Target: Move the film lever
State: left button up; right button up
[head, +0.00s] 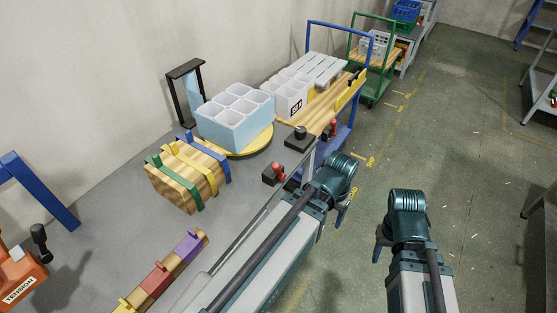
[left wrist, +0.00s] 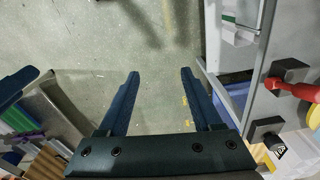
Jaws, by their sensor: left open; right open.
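A small lever with a red handle (head: 278,170) stands on a dark block at the bench's front edge, beside the round yellow turntable. A black-knobbed control (head: 299,137) sits just beyond it, and another red handle (head: 333,128) stands farther along. I cannot tell which is the film lever. The left wrist view shows a red handle (left wrist: 292,89) at the right, outside my fingers. My left gripper (head: 343,208) is open and empty, off the bench edge over the floor; its spread fingers show in the left wrist view (left wrist: 160,76). My right gripper (head: 382,250) is open over the floor.
A blue-white crate of cups (head: 235,125) stands on the turntable (head: 262,143). A strapped wooden box (head: 186,181) and an orange TENSION tool (head: 20,272) are on the bench. A blue cart (head: 345,130) stands beyond.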

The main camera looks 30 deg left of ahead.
pick_arm(q)
jog(key=w+a+r+n+t+p, duration=0.1)
jog(key=w+a+r+p, duration=0.15)
jog(key=a, duration=0.45)
jog(key=w+a+r+n+t+p, duration=0.1)
jog(key=w+a+r+n+p, duration=0.1)
jog(key=w+a+r, duration=0.3)
jog(key=n+t+p, duration=0.2)
jog(key=p, duration=0.1)
send_near(275, 165)
pick_arm(e)
notch_tip(275, 165, up, 9)
pick_arm(q)
jog(key=b+x, duration=1)
jog(key=b, duration=0.3)
jog(key=shift+w+f, duration=0.2)
jog(key=shift+f, duration=0.1)
pick_arm(e)
notch_tip(275, 165, down, 13)
jog(key=shift+r, duration=0.15)
pick_arm(q)
jog(key=shift+r, duration=0.1)
grip_shut()
